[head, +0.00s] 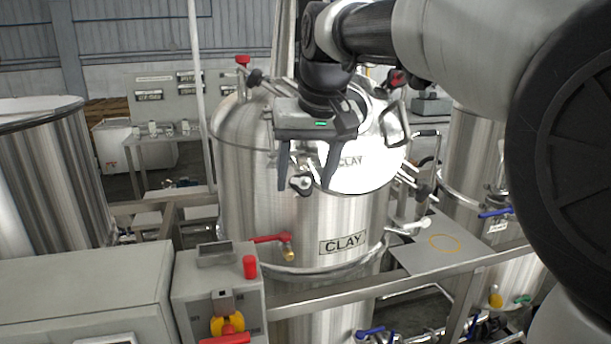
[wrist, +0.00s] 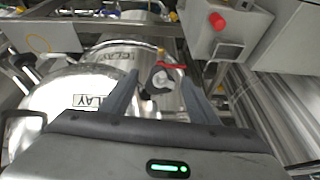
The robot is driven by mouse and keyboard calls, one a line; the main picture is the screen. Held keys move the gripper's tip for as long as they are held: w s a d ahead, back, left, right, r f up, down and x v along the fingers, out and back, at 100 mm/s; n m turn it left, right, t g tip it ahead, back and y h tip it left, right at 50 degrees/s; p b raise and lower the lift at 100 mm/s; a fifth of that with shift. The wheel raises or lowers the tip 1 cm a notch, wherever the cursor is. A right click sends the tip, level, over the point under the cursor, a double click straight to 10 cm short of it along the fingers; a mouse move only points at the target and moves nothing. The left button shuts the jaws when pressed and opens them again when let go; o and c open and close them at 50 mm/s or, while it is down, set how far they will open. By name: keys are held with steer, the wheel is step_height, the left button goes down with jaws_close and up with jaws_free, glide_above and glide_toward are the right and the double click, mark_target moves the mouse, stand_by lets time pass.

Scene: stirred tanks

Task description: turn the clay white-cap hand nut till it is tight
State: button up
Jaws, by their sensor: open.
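The clay tank (head: 300,225) is a steel vessel with a CLAY plate on its side and a bright domed lid (head: 375,165). A dark hand nut with a pale cap (head: 301,185) sits at the lid's front rim; it also shows in the wrist view (wrist: 160,82). My gripper (head: 305,189) points down over the front rim with its two fingers apart, one on each side of this nut. In the wrist view the nut lies between the fingers, with gaps visible; contact cannot be told. The nut's stem and underside are partly hidden.
Other rim clamps include a red-capped one (head: 243,60) at the back left and another red-capped one (head: 397,78) at the back right. A red-handled valve (head: 272,239) juts out below the nut. A control box (head: 215,290) with a red button stands front left.

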steer(key=c, duration=1)
steer(key=shift+c, duration=0.2)
